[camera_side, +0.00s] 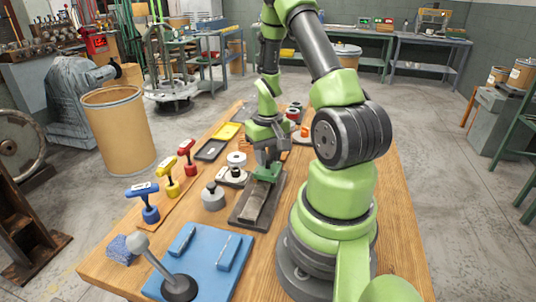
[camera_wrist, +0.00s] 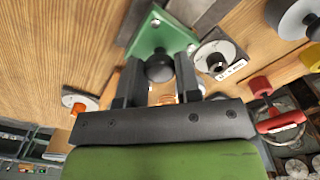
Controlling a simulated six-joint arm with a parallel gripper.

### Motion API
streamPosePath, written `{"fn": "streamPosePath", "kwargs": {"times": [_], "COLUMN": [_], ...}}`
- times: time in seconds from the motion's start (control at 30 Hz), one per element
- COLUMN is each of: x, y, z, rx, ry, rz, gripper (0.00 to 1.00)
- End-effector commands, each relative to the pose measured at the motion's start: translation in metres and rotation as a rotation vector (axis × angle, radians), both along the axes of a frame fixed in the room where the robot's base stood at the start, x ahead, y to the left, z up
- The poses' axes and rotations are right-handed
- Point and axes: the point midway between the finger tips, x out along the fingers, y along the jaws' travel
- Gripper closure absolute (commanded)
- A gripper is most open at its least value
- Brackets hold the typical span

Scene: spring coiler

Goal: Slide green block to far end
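The green block (camera_wrist: 160,35) has a round dark knob (camera_wrist: 160,68) on top, seen in the wrist view between my gripper's two fingers (camera_wrist: 158,82). In the side view the green block (camera_side: 267,172) sits on a dark grey track (camera_side: 243,215), toward the track's far end. My gripper (camera_side: 267,158) is directly above the block, with its fingers on both sides of the knob. Small gaps seem to show beside the knob, but I cannot tell whether the fingers touch it.
A white-topped round fixture (camera_side: 236,160) stands close left of the track. Blue, yellow and red handled tools (camera_side: 148,203) line the table's left. A blue plate with a lever (camera_side: 205,262) lies at the front. A black tray (camera_side: 210,149) is farther back.

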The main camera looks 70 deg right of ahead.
Motion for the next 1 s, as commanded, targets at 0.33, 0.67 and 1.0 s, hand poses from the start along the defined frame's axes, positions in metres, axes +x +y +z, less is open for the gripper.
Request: {"fn": "streamPosePath", "kwargs": {"times": [0.33,0.67,1.0], "x": [0.001,0.002,0.002], "y": [0.024,0.107,0.131], "z": [0.0,0.0,0.0], "rx": [0.003,-0.001,-0.001], "ry": [0.003,0.001,-0.002], "rz": [0.007,0.012,0.006], "gripper": [1.0,1.0,1.0]}}
